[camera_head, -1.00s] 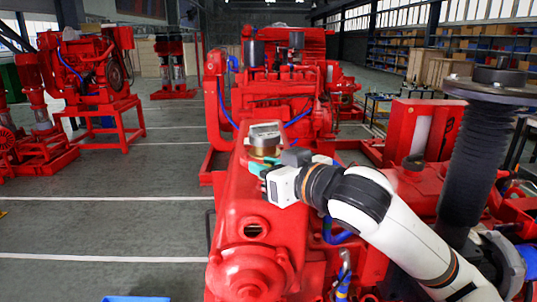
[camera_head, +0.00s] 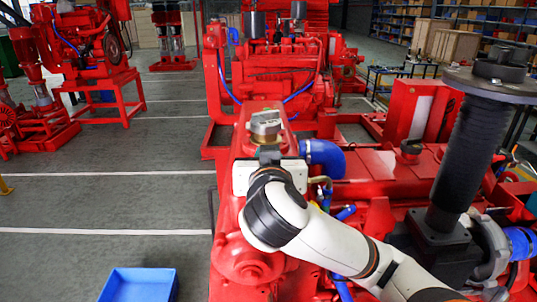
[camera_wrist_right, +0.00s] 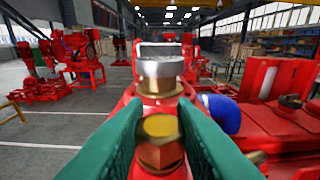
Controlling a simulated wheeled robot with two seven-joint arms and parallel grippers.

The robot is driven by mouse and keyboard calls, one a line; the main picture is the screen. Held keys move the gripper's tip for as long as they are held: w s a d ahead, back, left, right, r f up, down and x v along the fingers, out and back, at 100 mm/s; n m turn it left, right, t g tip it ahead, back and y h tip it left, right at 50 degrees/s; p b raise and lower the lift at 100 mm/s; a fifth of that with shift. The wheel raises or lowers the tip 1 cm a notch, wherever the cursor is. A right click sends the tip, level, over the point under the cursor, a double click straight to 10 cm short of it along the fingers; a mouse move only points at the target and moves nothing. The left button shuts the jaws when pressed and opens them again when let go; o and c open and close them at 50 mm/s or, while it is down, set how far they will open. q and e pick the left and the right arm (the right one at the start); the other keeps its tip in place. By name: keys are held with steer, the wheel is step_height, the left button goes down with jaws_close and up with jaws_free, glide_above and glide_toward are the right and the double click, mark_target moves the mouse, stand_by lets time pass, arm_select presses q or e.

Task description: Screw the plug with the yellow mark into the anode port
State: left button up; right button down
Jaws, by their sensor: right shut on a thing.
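In the right wrist view the green fingers of my right gripper (camera_wrist_right: 161,120) are shut on a brass hex plug with a yellow mark (camera_wrist_right: 161,127) on its face. Behind the plug stands a grey filler cap (camera_wrist_right: 159,67) on a brass neck; I cannot tell whether they touch. In the head view the filler cap (camera_head: 265,122) stands on the red tank (camera_head: 232,215), just beyond my right wrist. My white gripper body (camera_head: 240,177) hides the fingers and plug there. I cannot make out the anode port. My left gripper is not in view.
A blue hose (camera_head: 323,157) bends just right of the filler cap. A black ribbed column (camera_head: 468,150) with a flat disc top stands at the right. A blue bin (camera_head: 138,285) is on the floor at lower left.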

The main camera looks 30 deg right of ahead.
steer(key=shift+f, duration=0.15)
steer(key=shift+a+m+g+h+p, duration=0.2)
steer(key=shift+m+g+h+p, duration=0.15)
steer(key=shift+m+g+h, duration=0.35)
steer(key=m+g+h+p, duration=0.1)
steer(key=p, duration=0.1)
steer(key=m+h+p, duration=0.1)
steer(key=p, duration=0.2)
steer(key=shift+r+g+h, duration=0.25)
steer(key=shift+g+h, duration=0.05)
steer(key=shift+g, duration=0.1)
steer(key=shift+w+f+m+g+h+b, duration=0.1)
steer(key=shift+f+m+g+h+b, duration=0.2)
steer(key=shift+f+m+g+h, duration=0.15)
steer(key=shift+m+g+h, duration=0.45)
steer(key=shift+r+m+g+h, duration=0.2)
steer(key=shift+m+g+h, duration=0.5)
steer(key=shift+m+g, duration=0.45)
steer(key=shift+f+m+g+h, duration=0.1)
steer(key=shift+m+g+h, duration=0.35)
steer(key=shift+g, duration=0.4)
steer(key=m+g, duration=0.2)
steer(key=g, duration=0.1)
steer(key=shift+h, duration=0.35)
steer(key=shift+d+m+g+b, duration=0.1)
steer(key=shift+m+g+b, duration=0.2)
steer(key=shift+m+g, duration=0.5)
